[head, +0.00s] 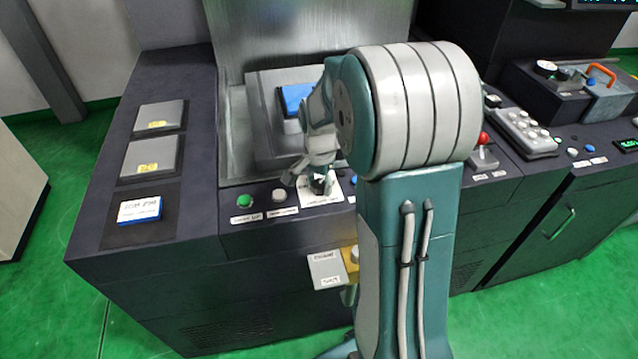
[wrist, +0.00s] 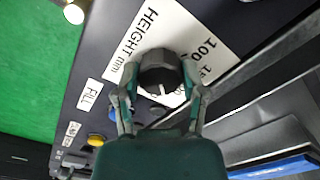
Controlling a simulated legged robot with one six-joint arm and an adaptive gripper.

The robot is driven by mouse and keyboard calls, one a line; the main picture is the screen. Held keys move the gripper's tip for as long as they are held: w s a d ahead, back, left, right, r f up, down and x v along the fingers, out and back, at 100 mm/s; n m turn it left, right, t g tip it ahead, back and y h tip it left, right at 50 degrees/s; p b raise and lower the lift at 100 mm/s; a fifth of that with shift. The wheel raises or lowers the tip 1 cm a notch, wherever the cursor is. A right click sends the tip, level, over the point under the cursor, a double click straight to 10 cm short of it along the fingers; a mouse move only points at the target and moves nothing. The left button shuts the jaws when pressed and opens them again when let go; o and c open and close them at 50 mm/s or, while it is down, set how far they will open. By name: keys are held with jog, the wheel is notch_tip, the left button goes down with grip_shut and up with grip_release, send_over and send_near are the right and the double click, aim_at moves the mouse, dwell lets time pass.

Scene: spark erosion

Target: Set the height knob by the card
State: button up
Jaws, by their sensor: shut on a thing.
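The height knob (wrist: 158,70) is dark and round with a white pointer line, in the middle of the wrist view. It sits on a white dial plate (wrist: 190,35) marked "HEIGHT mm", with "100" and a partly cut-off number readable. My gripper (wrist: 160,90) has a finger on each side of the knob and is shut on it. The fingers and knob hide part of the scale. In the head view my gripper (head: 319,182) is at the console front, over the white plate (head: 322,198). A white card with a blue edge (head: 140,209) lies on the left console top; its print is too small to read.
A green button (head: 245,201) and a pale button (head: 279,195) stand left of the dial. A red-topped lever (head: 483,140) is to the right.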

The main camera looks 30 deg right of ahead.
aim_at(319, 183)
jog(key=n, duration=0.6)
jog(key=shift+w+n, duration=0.1)
jog(key=shift+n, duration=0.2)
jog(key=n, duration=0.5)
jog(key=shift+r, duration=0.1)
jog(key=shift+n, duration=0.4)
jog(key=o, duration=1.2)
jog(key=shift+c, duration=0.2)
notch_tip(319, 183, up, 12)
